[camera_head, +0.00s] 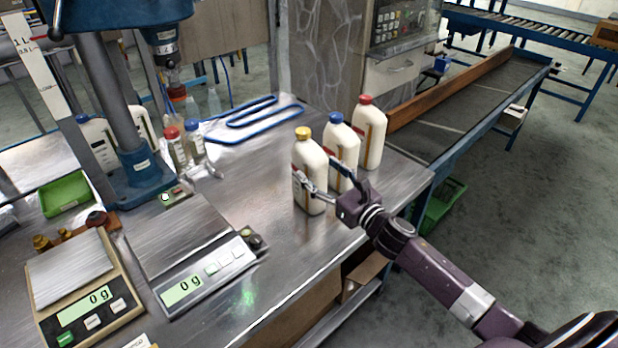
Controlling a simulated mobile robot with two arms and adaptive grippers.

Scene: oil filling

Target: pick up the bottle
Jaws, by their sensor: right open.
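Three white bottles stand upright in a row near the right end of the metal table (245,210). The nearest bottle (312,168) has a yellow cap, the middle bottle (339,136) a blue cap, and the farthest bottle (371,135) a red cap. My right gripper (322,177) is open at the yellow-capped bottle. One finger shows across its front and the other lies on its right side, between it and the blue-capped bottle. I cannot tell whether the fingers touch it. My left gripper is not in view.
Two scales (85,290) (205,270) reading 0 g stand at the front left. A blue drill-press-like stand (150,180), small bottles (176,146) and a green tray (65,193) are behind them. A conveyor (460,110) runs at the right. The table between scales and bottles is clear.

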